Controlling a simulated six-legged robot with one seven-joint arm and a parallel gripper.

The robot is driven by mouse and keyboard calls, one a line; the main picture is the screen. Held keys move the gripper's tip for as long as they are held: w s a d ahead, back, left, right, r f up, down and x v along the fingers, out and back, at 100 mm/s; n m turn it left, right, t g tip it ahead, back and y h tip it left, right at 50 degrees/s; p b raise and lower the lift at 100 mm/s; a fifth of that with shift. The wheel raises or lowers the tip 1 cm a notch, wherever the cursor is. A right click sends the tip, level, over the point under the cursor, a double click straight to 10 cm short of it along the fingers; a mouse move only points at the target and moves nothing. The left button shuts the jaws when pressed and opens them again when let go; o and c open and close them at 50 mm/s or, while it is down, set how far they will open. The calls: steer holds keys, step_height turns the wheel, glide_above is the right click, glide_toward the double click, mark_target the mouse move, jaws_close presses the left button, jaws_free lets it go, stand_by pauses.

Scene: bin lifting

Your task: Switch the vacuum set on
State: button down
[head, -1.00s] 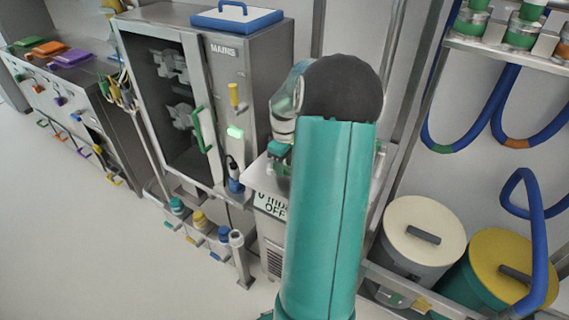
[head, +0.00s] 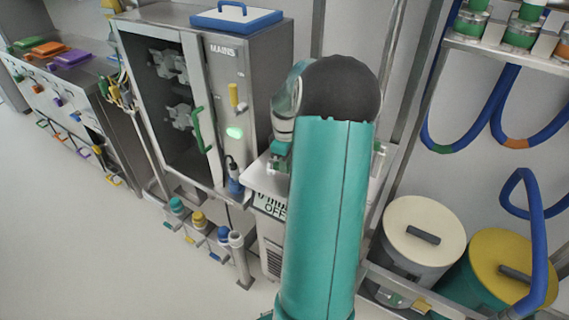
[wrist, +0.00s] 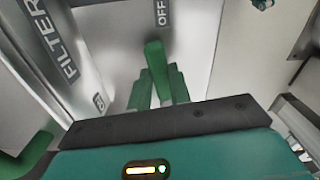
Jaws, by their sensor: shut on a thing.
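In the wrist view a green lever (wrist: 155,62) stands up between the two green fingers of my gripper (wrist: 160,84), which are shut on it. A dark OFF label (wrist: 161,12) is just beyond the lever's tip. In the head view the vacuum set (head: 270,183) is a pale metal unit right of the MAINS cabinet, with a display (head: 270,206) reading 0 mbar and OFF, partly covered by my arm. My arm hides the lever and my fingertips in the head view.
The MAINS cabinet (head: 258,75) stands close on the left, with a green handle (head: 201,130) and a lit green lamp (head: 234,133). A FILTER label (wrist: 57,43) shows in the wrist view. Lidded bins (head: 424,230) stand at right. The floor at left is clear.

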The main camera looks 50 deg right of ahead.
steer(key=n, duration=0.1)
steer(key=d+n, duration=0.1)
steer(key=n, duration=0.1)
steer(key=w+n, duration=0.1)
steer(key=shift+d, duration=0.3)
steer(key=n, duration=0.2)
steer(key=w+d+n, duration=0.1)
steer(key=n, duration=0.2)
steer(key=w+n, duration=0.1)
steer(key=n, duration=0.2)
steer(key=shift+w+d, duration=0.4)
steer(key=shift+w+n, duration=0.4)
steer(key=shift+n, duration=0.65)
steer(key=shift+w+n, duration=0.35)
steer(key=shift+n, duration=0.7)
steer(key=shift+w, duration=0.1)
steer(key=c, duration=1.3)
jaws_free()
